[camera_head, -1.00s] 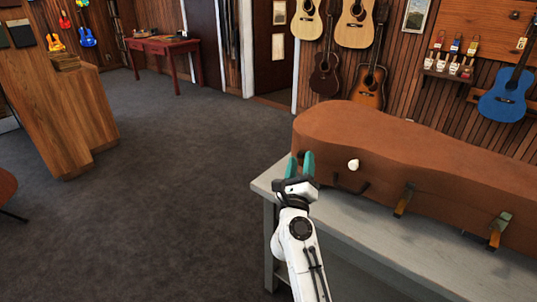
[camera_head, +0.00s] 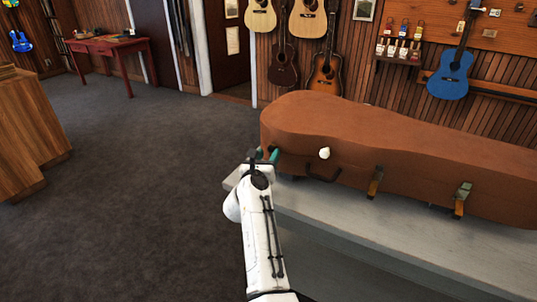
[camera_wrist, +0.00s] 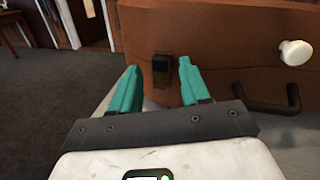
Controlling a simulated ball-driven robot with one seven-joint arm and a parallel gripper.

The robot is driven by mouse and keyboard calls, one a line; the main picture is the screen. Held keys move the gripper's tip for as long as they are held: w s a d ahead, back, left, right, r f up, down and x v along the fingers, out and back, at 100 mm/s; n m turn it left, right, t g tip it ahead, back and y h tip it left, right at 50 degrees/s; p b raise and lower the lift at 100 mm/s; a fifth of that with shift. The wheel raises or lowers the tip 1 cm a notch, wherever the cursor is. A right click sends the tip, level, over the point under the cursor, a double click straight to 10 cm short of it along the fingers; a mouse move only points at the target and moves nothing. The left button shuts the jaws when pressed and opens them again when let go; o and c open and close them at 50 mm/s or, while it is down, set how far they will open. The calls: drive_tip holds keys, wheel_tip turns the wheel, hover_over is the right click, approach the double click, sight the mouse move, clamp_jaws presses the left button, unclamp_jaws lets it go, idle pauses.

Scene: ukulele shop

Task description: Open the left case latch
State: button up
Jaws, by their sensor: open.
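A brown instrument case (camera_head: 400,140) lies on a grey bench. The left case latch (camera_wrist: 161,70), a small dark and brass piece, is on the case's front face in the wrist view. It is hidden behind my gripper in the head view. My gripper (camera_head: 265,156) has teal fingers and is at the case's left end. In the wrist view my gripper (camera_wrist: 158,72) is open, with one finger on each side of the latch in the picture and nothing held. Whether the fingers touch the case cannot be told.
A white knob (camera_head: 324,153) and a dark handle (camera_head: 323,176) are right of my gripper on the case front. Two more latches, a middle one (camera_head: 375,182) and a right one (camera_head: 461,198), are farther right. The grey bench (camera_head: 330,222) juts out below. Open carpet lies left.

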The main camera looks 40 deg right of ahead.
drive_tip(key=shift+x, duration=0.85)
clamp_jaws()
